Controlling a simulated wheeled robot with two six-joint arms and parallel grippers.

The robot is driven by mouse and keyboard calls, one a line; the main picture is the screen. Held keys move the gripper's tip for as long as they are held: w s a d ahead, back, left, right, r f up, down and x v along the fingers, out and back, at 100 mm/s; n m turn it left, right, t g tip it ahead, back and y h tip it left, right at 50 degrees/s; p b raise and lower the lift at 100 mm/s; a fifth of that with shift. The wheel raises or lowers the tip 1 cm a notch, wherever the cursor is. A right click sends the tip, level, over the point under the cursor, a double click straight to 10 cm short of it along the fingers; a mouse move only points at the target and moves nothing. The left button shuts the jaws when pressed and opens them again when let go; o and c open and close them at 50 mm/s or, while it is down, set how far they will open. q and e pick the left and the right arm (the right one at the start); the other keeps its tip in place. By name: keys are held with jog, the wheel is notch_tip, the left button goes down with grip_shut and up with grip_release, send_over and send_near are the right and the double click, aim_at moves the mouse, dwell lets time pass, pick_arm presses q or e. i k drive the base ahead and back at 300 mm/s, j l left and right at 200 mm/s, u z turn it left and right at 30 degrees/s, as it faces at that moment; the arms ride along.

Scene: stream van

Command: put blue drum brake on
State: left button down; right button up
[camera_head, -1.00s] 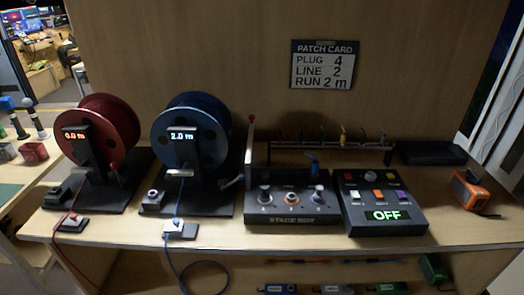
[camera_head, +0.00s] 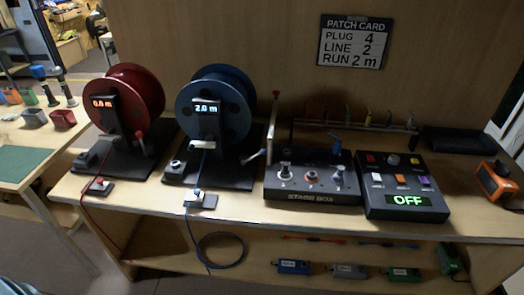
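The blue drum (camera_head: 233,118) stands on a black base (camera_head: 235,178) on the bench, left of centre in the head view. Its display (camera_head: 207,107) reads 2.0 m. A small box with a round knob (camera_head: 176,164) sits at the base's left. A grey-tipped lever (camera_head: 255,156) sticks out at its lower right. I cannot tell which of these is the brake, or its state. Blue cable (camera_head: 222,236) runs down through a small pale block (camera_head: 200,200) at the bench edge and hangs in a loop. Neither of my grippers shows.
A red drum (camera_head: 142,92) reading 0.0 m stands to the left. The stage box (camera_head: 313,196) and a button panel (camera_head: 405,212) reading OFF are to the right. A patch card (camera_head: 353,42) hangs on the back wall. An orange device (camera_head: 496,181) sits far right.

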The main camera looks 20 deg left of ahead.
aim_at(254, 156)
jog(key=i+l+u, duration=0.35)
jog(key=i+l, duration=0.2)
jog(key=i+l+u, duration=0.2)
jog(key=l, duration=0.3)
jog(key=i+l+u, duration=0.2)
jog(key=l, duration=0.25)
jog(key=i+j, duration=0.05)
jog(key=i, duration=0.05)
